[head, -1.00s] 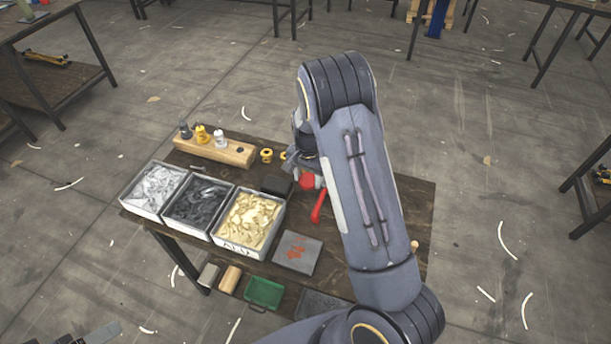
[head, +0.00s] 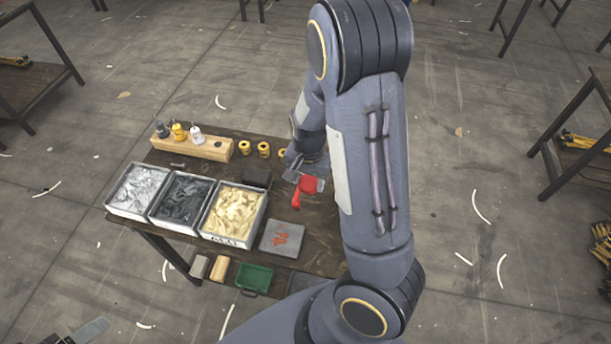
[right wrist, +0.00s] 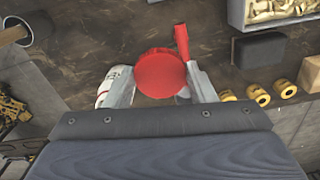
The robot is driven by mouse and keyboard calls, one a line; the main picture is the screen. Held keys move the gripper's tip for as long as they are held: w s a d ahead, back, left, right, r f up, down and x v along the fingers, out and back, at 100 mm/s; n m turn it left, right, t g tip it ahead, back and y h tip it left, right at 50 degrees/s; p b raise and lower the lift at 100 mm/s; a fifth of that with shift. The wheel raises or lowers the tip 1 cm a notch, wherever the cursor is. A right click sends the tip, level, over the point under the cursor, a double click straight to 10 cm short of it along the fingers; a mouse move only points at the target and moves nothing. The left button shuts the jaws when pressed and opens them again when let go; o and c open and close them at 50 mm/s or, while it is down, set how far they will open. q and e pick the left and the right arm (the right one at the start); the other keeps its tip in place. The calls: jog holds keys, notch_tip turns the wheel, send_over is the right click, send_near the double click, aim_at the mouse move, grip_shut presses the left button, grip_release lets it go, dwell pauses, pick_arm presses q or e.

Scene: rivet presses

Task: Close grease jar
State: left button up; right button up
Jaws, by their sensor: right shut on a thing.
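A round red lid (right wrist: 160,72) sits between the two fingers of my right gripper (right wrist: 157,88), which is shut on it. In the head view the lid (head: 308,184) is above the dark workbench (head: 325,222), partly covered by my right arm. A white rounded thing (right wrist: 106,84) with small marks shows behind the left finger in the wrist view. It may be the grease jar, but most of it is hidden. I cannot tell whether the lid touches it. My left gripper is not in view.
A red handle (head: 296,200) lies close beside the lid. A black block (head: 257,178), yellow rings (head: 263,149) and a wooden bottle rack (head: 205,147) stand behind and left. Bins, including one of brass parts (head: 232,212), line the left. A grey plate (head: 281,238) lies in front.

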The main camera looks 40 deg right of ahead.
jog(key=shift+w+a+f+n, duration=0.25)
jog(key=shift+a+n, duration=0.05)
pick_arm(q)
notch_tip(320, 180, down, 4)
jog(key=b, duration=0.4)
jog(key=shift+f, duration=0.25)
pick_arm(e)
jog(key=w+a+f+n, duration=0.3)
jog(key=w+a+n, duration=0.2)
jog(key=a+n, duration=0.5)
jog(key=shift+w+n, duration=0.4)
jog(key=shift+n, duration=0.1)
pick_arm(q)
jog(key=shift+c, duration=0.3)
pick_arm(e)
jog(key=shift+a, duration=0.1)
